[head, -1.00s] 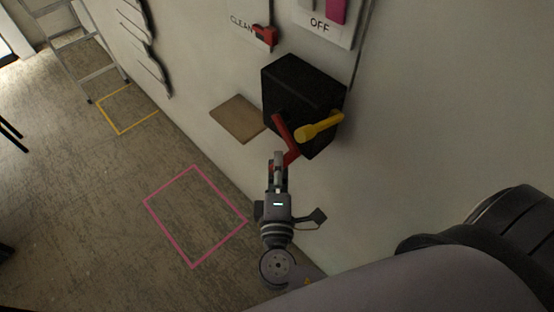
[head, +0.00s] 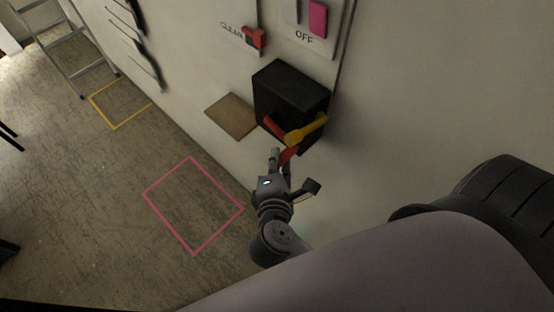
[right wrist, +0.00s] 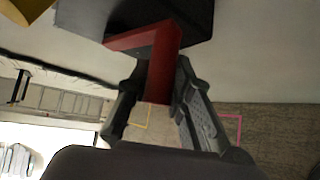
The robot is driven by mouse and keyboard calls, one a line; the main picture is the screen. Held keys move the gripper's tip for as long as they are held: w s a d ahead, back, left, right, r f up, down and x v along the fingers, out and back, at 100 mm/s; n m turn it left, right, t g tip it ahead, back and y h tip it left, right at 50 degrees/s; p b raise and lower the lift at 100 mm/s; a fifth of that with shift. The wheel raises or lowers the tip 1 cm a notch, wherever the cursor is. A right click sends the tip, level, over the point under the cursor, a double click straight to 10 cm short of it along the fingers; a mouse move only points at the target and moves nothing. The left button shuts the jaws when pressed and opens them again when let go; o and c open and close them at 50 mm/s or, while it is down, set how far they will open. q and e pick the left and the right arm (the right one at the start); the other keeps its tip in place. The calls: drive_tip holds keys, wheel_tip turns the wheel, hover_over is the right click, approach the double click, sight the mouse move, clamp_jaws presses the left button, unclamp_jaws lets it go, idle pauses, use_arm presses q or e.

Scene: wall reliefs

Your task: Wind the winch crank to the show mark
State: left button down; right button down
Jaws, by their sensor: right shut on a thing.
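The winch is a black box (head: 285,88) on the wall. A red crank (head: 273,127) comes off its front and bends to a lower grip end. A yellow lever with a rounded knob (head: 306,129) crosses in front of the crank. My right gripper (head: 282,160) is shut on the crank's lower end, below the box. I cannot make out a show mark. My left gripper is out of view.
A tan board (head: 231,116) sits left of the winch. Above are a red switch (head: 253,38) by a CLEAN label and a magenta piece (head: 318,18) over an OFF label. Pink (head: 193,205) and yellow (head: 120,104) floor outlines are empty. A ladder (head: 68,50) leans at upper left.

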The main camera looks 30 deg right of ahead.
drive_tip(key=shift+r, duration=0.25)
drive_tip(key=c, duration=1.8)
unclamp_jaws()
drive_tip(key=o, duration=0.4)
drive_tip(key=shift+f, duration=0.1)
drive_tip(key=v, duration=1.2)
drive_tip(key=shift+f, duration=0.1)
drive_tip(key=shift+c, duration=0.6)
